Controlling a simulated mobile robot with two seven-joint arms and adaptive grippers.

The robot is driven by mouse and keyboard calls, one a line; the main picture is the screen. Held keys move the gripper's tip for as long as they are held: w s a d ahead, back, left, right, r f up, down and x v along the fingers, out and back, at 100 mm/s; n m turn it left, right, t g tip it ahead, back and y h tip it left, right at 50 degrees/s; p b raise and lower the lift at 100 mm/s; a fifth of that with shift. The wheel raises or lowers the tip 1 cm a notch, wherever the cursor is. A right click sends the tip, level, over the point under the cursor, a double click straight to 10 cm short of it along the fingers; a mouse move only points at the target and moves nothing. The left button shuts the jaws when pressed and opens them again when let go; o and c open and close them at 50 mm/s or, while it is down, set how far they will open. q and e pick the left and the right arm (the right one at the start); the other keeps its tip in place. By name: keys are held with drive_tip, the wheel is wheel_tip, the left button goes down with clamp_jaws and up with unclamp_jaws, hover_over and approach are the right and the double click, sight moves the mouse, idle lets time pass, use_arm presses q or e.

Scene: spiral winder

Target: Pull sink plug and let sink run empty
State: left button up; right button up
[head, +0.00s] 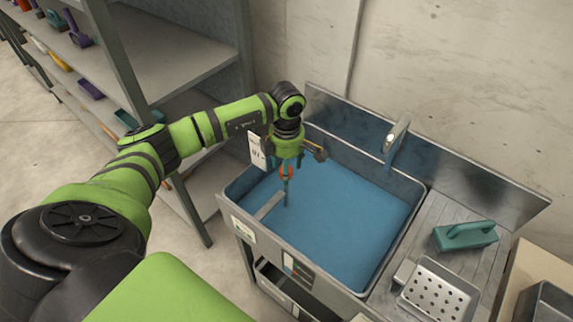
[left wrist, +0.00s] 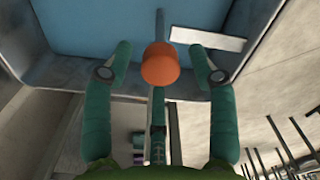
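The metal sink (head: 372,283) holds blue water (head: 345,220). An orange knob (head: 287,173) on a thin upright rod (head: 286,198) stands near the sink's left side; I take it to be the plug's handle. The plug itself is not visible. My left gripper (head: 286,166) hangs just above the water at this knob. In the left wrist view, the green fingers (left wrist: 160,72) are apart, with the orange knob (left wrist: 160,64) between them. A clear gap shows on both sides of the knob. My right gripper is not in view.
A pale strip (head: 269,206) lies beside the rod. The tap (head: 396,134) is at the sink's back. The drainboard at right bears a green handled tool (head: 466,236) and a perforated metal box (head: 438,294). A shelf rack (head: 180,60) stands at left.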

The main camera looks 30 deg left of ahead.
use_arm(q)
clamp_jaws()
wheel_tip(320, 180, up, 5)
drive_tip(key=shift+r+p, duration=0.1)
drive_tip(key=shift+p, duration=0.95)
drive_tip(key=shift+w, duration=0.15)
drive_tip(key=shift+o, duration=1.2)
unclamp_jaws()
drive_tip(key=shift+d, duration=0.1)
wheel_tip(320, 180, up, 12)
